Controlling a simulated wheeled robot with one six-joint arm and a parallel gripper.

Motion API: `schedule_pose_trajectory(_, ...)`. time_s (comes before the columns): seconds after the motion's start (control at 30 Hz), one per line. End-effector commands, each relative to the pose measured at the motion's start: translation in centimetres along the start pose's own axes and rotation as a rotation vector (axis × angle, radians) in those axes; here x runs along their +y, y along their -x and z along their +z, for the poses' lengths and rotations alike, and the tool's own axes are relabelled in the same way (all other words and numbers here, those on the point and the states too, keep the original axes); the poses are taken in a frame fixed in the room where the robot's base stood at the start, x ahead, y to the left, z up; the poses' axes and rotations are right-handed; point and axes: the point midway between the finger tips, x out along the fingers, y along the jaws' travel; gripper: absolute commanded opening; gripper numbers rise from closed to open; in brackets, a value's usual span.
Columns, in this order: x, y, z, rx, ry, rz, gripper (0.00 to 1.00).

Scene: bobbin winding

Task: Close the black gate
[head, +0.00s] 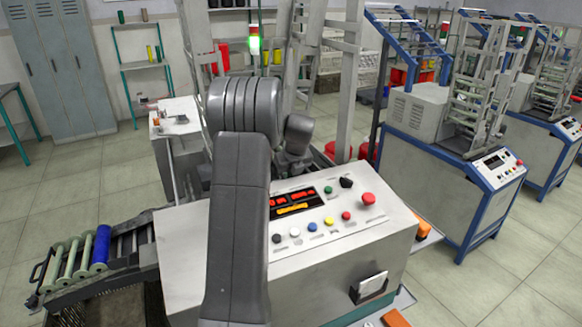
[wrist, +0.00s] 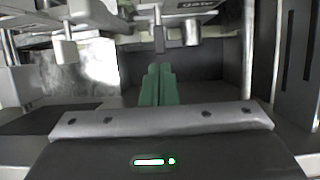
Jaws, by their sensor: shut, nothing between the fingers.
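My gripper (wrist: 158,70) shows in the wrist view as two green fingers pressed together, with nothing between them. They point into a dark recess among grey machine parts. In the head view my arm and the machine hide the gripper. I cannot tell for sure which part is the black gate. A black bracket-like frame (head: 38,274) stands at the outer left end of the bobbin chute (head: 125,275) in the head view and could be it. A blue bobbin (head: 101,247) and several pale green ones (head: 66,262) lie beside it.
The white control box (head: 350,250) with buttons and a red display stands close in front. Metal posts (wrist: 247,50) and a hanging cylinder (wrist: 192,32) crowd the fingers. Blue-framed machines (head: 440,150) stand at right. The floor at left is clear.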

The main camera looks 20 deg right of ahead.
Motion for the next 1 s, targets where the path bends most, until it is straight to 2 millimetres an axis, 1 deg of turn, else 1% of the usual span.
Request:
schedule_pose_trajectory(0.13, 0.0, -0.7, 0.0, -0.001, 0.000, 0.000, 0.00)
schedule_pose_trajectory(0.47, 0.0, -0.7, 0.1, -0.001, 0.000, 0.000, 0.00)
schedule_pose_trajectory(0.57, 0.0, -0.8, 0.6, -0.001, 0.000, 0.000, 0.00)
schedule_pose_trajectory(0.7, 0.0, -1.2, 2.0, 0.000, 0.001, 0.000, 0.00)
schedule_pose_trajectory(0.8, 0.0, -1.6, 2.7, -0.001, 0.001, 0.000, 0.00)
schedule_pose_trajectory(1.0, 0.0, -1.7, 2.8, -0.004, 0.001, -0.001, 0.00)
